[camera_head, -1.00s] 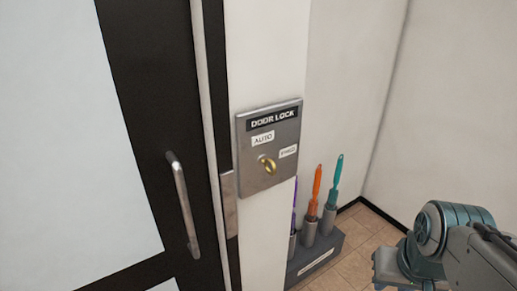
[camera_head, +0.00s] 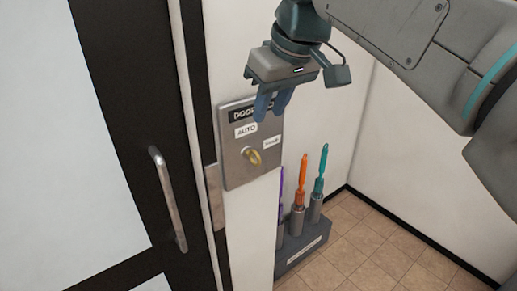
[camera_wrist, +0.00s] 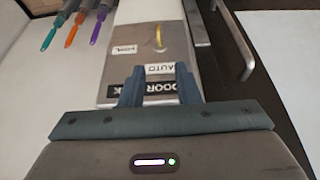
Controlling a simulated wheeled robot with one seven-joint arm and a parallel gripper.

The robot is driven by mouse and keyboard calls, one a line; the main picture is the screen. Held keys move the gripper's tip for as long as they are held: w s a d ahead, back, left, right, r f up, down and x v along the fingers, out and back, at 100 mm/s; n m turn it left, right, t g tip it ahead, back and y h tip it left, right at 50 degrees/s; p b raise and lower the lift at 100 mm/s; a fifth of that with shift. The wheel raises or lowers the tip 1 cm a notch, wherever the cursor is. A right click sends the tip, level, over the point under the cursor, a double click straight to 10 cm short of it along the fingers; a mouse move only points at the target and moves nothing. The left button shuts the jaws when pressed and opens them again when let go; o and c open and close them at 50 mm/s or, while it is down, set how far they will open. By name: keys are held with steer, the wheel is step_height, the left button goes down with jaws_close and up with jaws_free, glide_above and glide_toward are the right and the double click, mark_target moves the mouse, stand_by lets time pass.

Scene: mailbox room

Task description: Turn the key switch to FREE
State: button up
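The grey DOOR LOCK plate (camera_head: 232,172) is on the white wall beside the door. A brass key (camera_head: 252,157) stands in it, below the AUTO label (camera_head: 246,130) and left of a second, blurred label (camera_head: 272,142). In the wrist view the key (camera_wrist: 158,38) shows nearly edge-on, roughly in line with the AUTO label (camera_wrist: 160,69). My gripper (camera_head: 271,112) points down in front of the plate's upper right part, above the key. Its two blue fingers are apart with nothing between them, and they partly hide the DOOR LOCK title.
A dark-framed door with a metal handle (camera_head: 168,198) is at left. A grey holder (camera_head: 302,245) with purple, orange and teal tools stands below right of the plate. The tiled floor (camera_head: 385,255) is clear at right.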

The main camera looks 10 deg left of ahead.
mark_target(255, 151)
steer(key=x, duration=1.3)
steer(key=shift+w+f, duration=0.1)
steer(key=shift+w, duration=0.05)
jaws_close()
